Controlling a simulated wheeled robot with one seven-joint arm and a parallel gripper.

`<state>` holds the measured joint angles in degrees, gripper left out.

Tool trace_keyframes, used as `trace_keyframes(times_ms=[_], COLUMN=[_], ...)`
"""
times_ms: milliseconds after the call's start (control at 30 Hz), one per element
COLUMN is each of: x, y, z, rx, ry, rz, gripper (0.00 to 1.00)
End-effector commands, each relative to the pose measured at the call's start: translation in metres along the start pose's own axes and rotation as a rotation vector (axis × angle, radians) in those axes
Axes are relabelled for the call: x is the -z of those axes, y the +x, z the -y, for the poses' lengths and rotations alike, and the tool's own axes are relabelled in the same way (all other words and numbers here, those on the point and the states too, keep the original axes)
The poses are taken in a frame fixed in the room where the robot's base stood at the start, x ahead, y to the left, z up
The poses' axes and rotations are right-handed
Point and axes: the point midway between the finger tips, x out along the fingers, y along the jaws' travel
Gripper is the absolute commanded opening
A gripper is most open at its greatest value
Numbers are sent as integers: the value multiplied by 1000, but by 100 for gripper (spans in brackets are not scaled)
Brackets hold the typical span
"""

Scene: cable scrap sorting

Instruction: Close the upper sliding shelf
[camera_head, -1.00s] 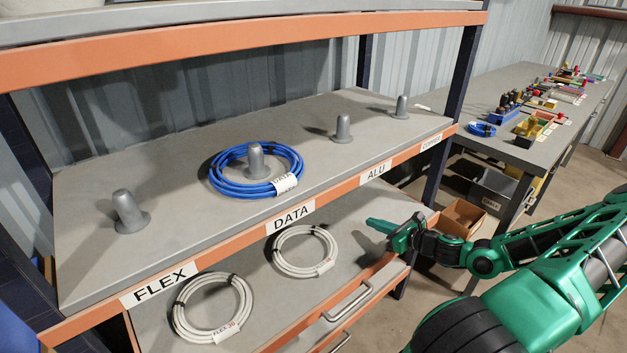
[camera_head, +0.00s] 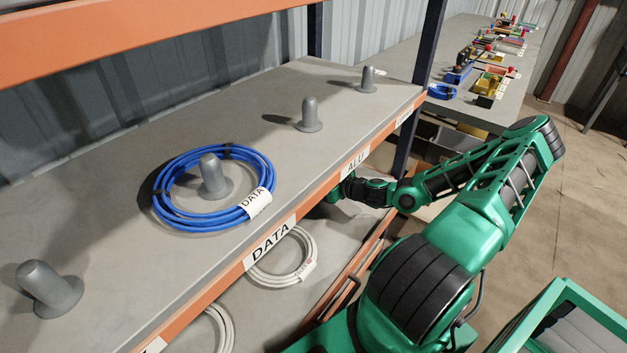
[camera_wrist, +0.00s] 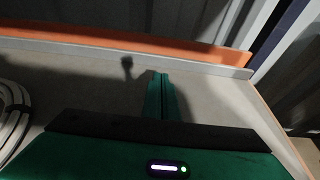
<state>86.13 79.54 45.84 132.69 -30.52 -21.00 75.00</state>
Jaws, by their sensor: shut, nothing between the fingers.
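The pulled-out sliding shelf (camera_head: 335,238) is a grey board with an orange front edge, below the labelled orange rail. Its grey surface also fills the wrist view (camera_wrist: 225,110). Two white cable coils lie on it, one below the DATA label (camera_head: 295,262) and one nearer and partly cut off (camera_head: 222,330). A coil edge shows at the left of the wrist view (camera_wrist: 12,115). My gripper (camera_wrist: 160,80) is shut and empty, over the shelf and pointing toward its far orange edge. In the head view the rail mostly hides the gripper.
The fixed grey board (camera_head: 120,130) above holds several grey pegs and a blue cable coil (camera_head: 212,216) around one peg. A dark upright post (camera_head: 425,70) stands at the rack's far end. A workbench (camera_head: 515,85) with sorted parts is behind. Open floor (camera_head: 560,190) lies right.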

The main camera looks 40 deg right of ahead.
Motion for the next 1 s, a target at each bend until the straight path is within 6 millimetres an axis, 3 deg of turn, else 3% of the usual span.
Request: trace_keyframes(times_ms=[200,500,1000], x=[-1,-10,-12], y=[43,82,90], z=[-2,-2,-1], rx=[-4,-2,-1], ry=[-1,0,-1], rz=[1,1,0], gripper=[0,0,0])
